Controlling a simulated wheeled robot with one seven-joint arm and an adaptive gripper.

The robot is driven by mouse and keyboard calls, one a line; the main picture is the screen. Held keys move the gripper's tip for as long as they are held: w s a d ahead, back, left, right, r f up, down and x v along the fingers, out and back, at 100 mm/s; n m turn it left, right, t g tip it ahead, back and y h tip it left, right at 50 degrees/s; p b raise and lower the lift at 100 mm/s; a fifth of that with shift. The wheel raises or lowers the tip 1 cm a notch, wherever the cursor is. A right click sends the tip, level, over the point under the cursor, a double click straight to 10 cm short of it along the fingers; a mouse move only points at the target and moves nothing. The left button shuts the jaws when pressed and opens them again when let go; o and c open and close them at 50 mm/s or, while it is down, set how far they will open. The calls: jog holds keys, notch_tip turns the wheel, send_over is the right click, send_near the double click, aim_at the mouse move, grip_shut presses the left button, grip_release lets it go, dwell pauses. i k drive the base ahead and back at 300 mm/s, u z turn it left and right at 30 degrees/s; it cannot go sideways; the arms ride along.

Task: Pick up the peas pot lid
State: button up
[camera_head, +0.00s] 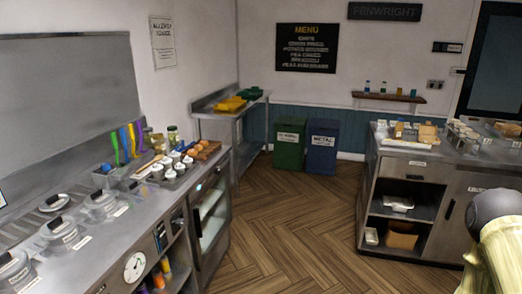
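Several lidded pots stand in a row along the left steel counter. One pot lid (58,225) has a dark handle and sits near the counter's middle. Another pot lid (101,198) is just behind it, and a third pot lid (8,260) is cut off by the left edge. White labels lie in front of them, too small to read, so I cannot tell which is the peas pot. Part of my own arm shows at the lower right, away from the pots. My gripper does not show.
The left counter (85,270) also holds coloured utensils (128,142), small white jars (170,170) and a board with round brown items (204,150). A right counter (400,168) carries boxes. Green (289,143) and blue (321,147) bins stand at the back. The wooden floor (285,215) between is clear.

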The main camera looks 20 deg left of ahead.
aim_at(57, 201)
jog(key=u, duration=0.05)
jog(key=i, duration=4.1)
jog(key=u, duration=3.3)
